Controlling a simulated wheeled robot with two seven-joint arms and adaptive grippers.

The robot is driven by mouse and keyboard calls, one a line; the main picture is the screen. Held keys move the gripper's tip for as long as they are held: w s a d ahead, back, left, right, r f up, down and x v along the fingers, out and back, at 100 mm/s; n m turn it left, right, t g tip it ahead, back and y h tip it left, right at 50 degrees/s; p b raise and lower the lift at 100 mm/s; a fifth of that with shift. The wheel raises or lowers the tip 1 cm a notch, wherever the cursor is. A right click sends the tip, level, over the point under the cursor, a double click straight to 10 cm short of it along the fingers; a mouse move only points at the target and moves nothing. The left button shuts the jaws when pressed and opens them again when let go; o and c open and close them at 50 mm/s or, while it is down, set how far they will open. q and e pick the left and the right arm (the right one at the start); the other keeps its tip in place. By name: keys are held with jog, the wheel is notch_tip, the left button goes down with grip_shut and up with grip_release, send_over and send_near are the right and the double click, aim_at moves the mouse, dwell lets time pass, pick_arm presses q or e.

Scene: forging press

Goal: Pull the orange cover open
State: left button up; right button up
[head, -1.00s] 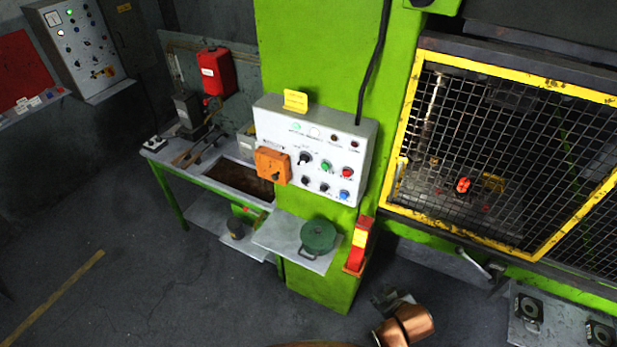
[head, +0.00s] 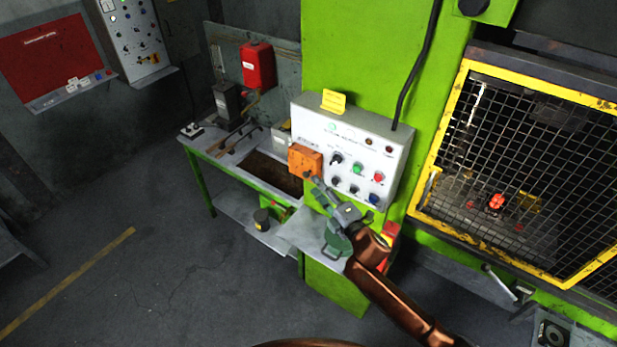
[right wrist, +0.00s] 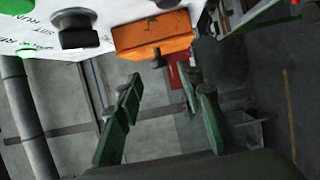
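The orange cover (head: 304,161) is a small box-like cover on the left of the white control panel's front, and it looks closed. A small dark knob shows on it. In the right wrist view the orange cover (right wrist: 152,35) is at the top, with the dark knob (right wrist: 158,60) pointing out below it. My right gripper (head: 318,188) is just below and in front of the cover. In the right wrist view its green fingers (right wrist: 158,95) are spread apart with empty space between them, and the knob lies ahead of that gap. My left gripper is not in view.
The white panel (head: 350,133) carries several knobs and buttons right of the cover. A grey shelf (head: 300,232) sits below, partly behind my right arm. A yellow-framed mesh guard (head: 448,135) stands to the right. A workbench (head: 222,166) stands to the left.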

jog(key=p, duration=0.1)
send_near(299, 169)
jog(key=shift+w+a+r, duration=0.4)
jog(key=shift+w+a, duration=0.15)
jog(key=shift+w, duration=0.05)
jog(key=shift+w+a+r, duration=0.45)
jog(key=shift+w+a, duration=0.1)
jog(key=shift+w, duration=0.1)
jog(key=shift+c, duration=0.2)
grip_shut()
